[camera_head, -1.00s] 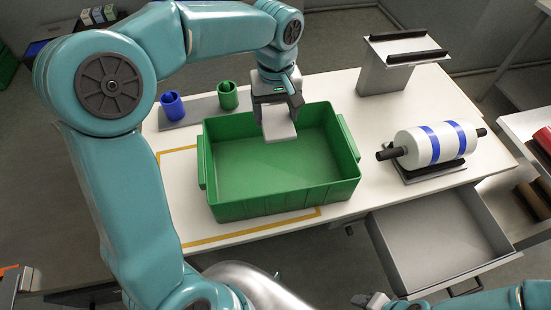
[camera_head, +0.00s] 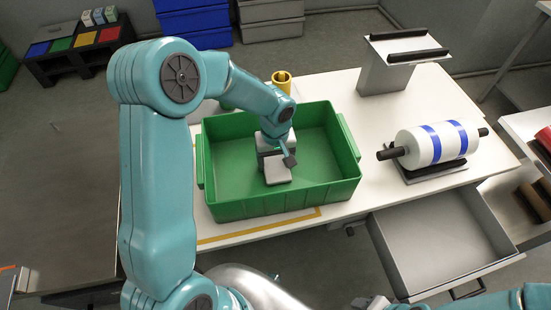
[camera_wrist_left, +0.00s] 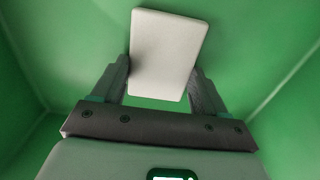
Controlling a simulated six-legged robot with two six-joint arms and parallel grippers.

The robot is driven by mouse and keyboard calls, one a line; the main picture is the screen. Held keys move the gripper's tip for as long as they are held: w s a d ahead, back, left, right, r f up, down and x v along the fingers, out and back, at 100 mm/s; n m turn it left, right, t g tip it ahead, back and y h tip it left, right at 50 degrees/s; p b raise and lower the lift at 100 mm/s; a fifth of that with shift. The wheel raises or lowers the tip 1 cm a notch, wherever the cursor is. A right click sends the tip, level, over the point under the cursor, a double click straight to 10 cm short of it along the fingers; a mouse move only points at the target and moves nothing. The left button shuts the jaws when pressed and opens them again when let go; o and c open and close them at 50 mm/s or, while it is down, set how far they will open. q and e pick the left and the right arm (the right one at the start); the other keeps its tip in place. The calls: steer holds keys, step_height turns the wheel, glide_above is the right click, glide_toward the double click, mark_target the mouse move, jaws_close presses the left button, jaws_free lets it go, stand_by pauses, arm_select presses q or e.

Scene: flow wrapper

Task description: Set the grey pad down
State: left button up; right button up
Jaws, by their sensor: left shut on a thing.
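The grey pad (camera_head: 278,174) is a small flat light-grey block. In the head view it sits inside the green bin (camera_head: 318,202), between the fingers of my left gripper (camera_head: 276,166). In the left wrist view the pad (camera_wrist_left: 165,52) is held between the two fingers, with the green bin walls (camera_wrist_left: 285,45) around it. My left gripper is shut on the pad, low inside the bin. I cannot tell whether the pad touches the bin floor. My right gripper (camera_head: 372,302) shows only in part at the bottom edge.
A white film roll (camera_head: 436,144) with blue bands stands on the table right of the bin. A grey stand (camera_head: 385,72) is at the back right. An open drawer (camera_head: 440,245) juts out at the front right. A yellow cup (camera_head: 282,82) is behind the bin.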

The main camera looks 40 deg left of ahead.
mark_target(275, 164)
arm_select(q)
steer(key=shift+f+b, duration=0.15)
steer(key=shift+b, duration=0.15)
steer(key=o, duration=1)
steer(key=shift+r+p, duration=0.25)
steer(key=shift+p, duration=0.05)
steer(key=shift+r, duration=0.3)
step_height(275, 164, up, 11)
steer(key=shift+r+p, duration=0.2)
steer(key=shift+p, duration=0.1)
